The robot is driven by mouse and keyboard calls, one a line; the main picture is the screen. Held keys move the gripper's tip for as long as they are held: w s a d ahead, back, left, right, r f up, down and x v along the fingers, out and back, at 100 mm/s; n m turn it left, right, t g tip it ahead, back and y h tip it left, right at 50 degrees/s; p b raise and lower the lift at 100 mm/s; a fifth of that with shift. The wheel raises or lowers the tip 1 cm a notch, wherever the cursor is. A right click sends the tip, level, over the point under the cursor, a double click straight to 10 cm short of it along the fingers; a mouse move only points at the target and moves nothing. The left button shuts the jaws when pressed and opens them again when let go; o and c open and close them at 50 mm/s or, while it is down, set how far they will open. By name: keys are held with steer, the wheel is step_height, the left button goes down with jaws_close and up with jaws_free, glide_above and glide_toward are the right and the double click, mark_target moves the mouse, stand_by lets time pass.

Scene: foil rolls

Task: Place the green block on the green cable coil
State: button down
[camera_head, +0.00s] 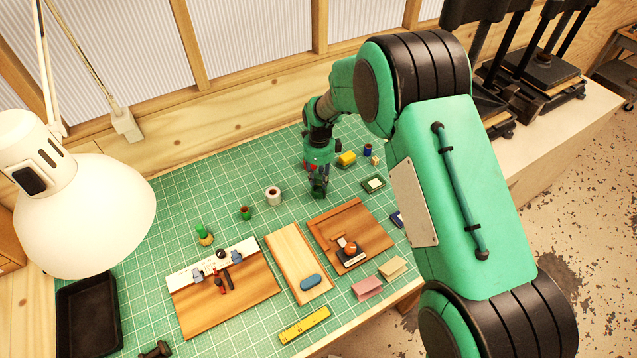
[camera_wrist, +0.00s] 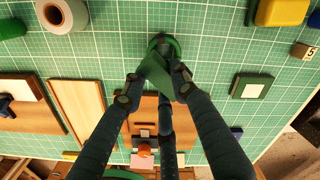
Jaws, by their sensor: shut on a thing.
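My gripper (camera_head: 319,186) points down over the middle of the green cutting mat. In the wrist view its fingers (camera_wrist: 157,84) are closed on a green block (camera_wrist: 155,70), which looks tilted between the fingertips. The green cable coil (camera_wrist: 170,43) shows just beyond the block, partly hidden behind it and the fingers. The block overlaps the coil in this view; whether they touch I cannot tell. In the head view the block and coil are mostly hidden at the fingertips.
Wooden boards (camera_head: 298,263) lie in front.

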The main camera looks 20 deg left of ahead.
mark_target(319, 183)
steer(key=shift+w, duration=0.1)
steer(key=shift+w+a, duration=0.15)
steer(key=shift+w+f, duration=0.1)
steer(key=shift+f, duration=0.2)
steer(key=shift+f+p, duration=0.35)
steer(key=shift+f, duration=1.15)
steer(key=shift+f, duration=0.2)
steer(key=c, duration=1.4)
jaws_free()
steer(key=shift+o, duration=0.2)
steer(key=shift+r, duration=0.15)
step_height(319, 183, up, 12)
steer(key=shift+r+b, duration=0.1)
steer(key=shift+b, duration=0.4)
